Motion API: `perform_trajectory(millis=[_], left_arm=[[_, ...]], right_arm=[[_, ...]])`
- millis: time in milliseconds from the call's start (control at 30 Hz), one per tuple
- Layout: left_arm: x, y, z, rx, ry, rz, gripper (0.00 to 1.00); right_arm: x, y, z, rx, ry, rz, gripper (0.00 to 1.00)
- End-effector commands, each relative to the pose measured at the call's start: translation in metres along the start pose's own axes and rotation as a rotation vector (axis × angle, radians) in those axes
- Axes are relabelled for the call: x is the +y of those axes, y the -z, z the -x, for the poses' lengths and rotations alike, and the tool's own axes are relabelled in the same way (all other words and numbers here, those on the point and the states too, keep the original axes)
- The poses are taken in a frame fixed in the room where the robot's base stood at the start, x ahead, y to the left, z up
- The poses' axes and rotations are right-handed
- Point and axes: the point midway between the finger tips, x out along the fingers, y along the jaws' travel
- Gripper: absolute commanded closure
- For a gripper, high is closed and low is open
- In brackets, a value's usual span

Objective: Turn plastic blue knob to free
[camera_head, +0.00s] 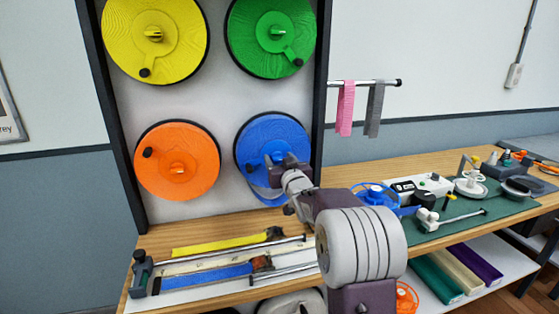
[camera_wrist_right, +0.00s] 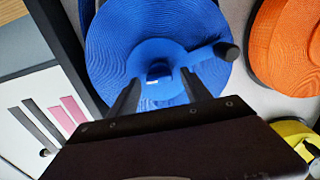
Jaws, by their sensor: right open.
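The blue reel (camera_head: 262,130) hangs at the lower right of the wall panel, partly hidden by my right gripper (camera_head: 280,160). In the right wrist view the blue reel (camera_wrist_right: 120,45) fills the top middle. Its small blue centre knob (camera_wrist_right: 158,70) stands out from the hub, and a crank arm with a black handle (camera_wrist_right: 229,51) points right. My right gripper (camera_wrist_right: 158,84) is open, with its two dark fingers apart, pointing at the hub on either side of the knob. I cannot tell whether they touch it. My left gripper is not in view.
Yellow (camera_head: 178,25), green (camera_head: 250,25) and orange (camera_head: 195,140) reels share the panel with its dark frame. A wooden bench (camera_head: 190,237) below holds straps and metal rods. Pink and grey straps (camera_head: 346,110) hang at right. A green mat (camera_head: 500,207) carries several tools.

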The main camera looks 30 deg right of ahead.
Motion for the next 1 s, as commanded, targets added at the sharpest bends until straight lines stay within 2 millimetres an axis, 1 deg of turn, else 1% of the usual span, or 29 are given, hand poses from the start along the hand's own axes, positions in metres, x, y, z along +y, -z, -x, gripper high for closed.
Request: perform_trajectory(millis=[33, 67, 100, 167, 200, 233, 267, 467, 667, 867, 1000], left_arm=[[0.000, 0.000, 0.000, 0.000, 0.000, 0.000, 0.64], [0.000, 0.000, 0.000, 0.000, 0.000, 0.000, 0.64], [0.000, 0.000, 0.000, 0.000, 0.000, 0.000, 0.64], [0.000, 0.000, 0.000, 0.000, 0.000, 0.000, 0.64], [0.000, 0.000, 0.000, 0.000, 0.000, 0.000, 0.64], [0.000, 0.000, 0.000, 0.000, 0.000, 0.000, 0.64], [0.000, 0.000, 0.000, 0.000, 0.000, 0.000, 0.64], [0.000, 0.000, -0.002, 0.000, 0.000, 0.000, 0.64], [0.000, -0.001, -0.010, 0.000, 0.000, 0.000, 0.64], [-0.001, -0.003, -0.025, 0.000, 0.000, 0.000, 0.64], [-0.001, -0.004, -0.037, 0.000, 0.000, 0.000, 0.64]], right_arm=[[0.000, 0.000, 0.000, 0.000, 0.000, 0.000, 0.44], [0.000, 0.000, 0.000, 0.000, 0.000, 0.000, 0.46], [0.000, 0.000, 0.000, 0.000, 0.000, 0.000, 0.58], [0.000, 0.000, 0.000, 0.000, 0.000, 0.000, 0.74], [0.000, 0.000, 0.000, 0.000, 0.000, 0.000, 0.85], [0.000, 0.000, 0.000, 0.000, 0.000, 0.000, 0.94], [0.000, 0.000, 0.000, 0.000, 0.000, 0.000, 1.00], [0.000, -0.001, 0.000, 0.000, 0.000, 0.010, 1.00], [0.000, -0.003, 0.000, 0.000, 0.000, 0.079, 1.00], [-0.001, -0.004, 0.000, 0.002, 0.000, 0.228, 1.00], [-0.002, -0.005, 0.000, 0.002, 0.000, 0.361, 1.00]])
